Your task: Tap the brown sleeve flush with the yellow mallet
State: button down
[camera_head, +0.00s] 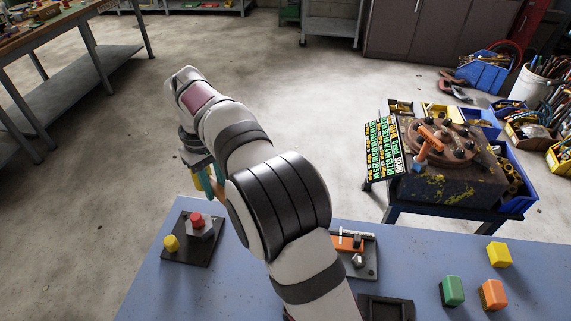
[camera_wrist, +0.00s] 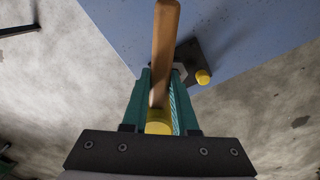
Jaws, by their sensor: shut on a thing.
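My gripper (camera_wrist: 158,105) has teal fingers shut on the yellow mallet. Its yellow part (camera_wrist: 158,122) sits between the fingers, and its brown wooden shaft (camera_wrist: 165,45) points up the wrist view. In the head view, the gripper (camera_head: 203,183) hangs above the table's far left edge, partly hidden by my arm. Below it, a dark plate (camera_head: 184,255) carries a grey block with a red top (camera_head: 196,220) and a yellow knob (camera_head: 171,243). The plate (camera_wrist: 194,50) and knob (camera_wrist: 203,77) also show in the wrist view, with the block mostly hidden. I cannot clearly pick out a brown sleeve.
The blue table (camera_head: 420,250) also holds a grey fixture with an orange part (camera_head: 347,243), a dark tray (camera_head: 386,308), and green (camera_head: 452,291), orange (camera_head: 493,294) and yellow (camera_head: 498,254) blocks at right. A cluttered cart (camera_head: 455,190) stands behind. The table's left front is clear.

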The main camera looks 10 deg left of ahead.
jog(key=s+a+f+n, duration=0.1)
jog(key=a+f, duration=0.3)
jog(key=f, duration=0.2)
jog(key=shift+s, duration=0.3)
notch_tip(320, 180, down, 4)
jog(key=f, duration=0.1)
notch_tip(320, 180, up, 5)
jog(key=shift+f, duration=0.1)
jog(key=shift+d, duration=0.15)
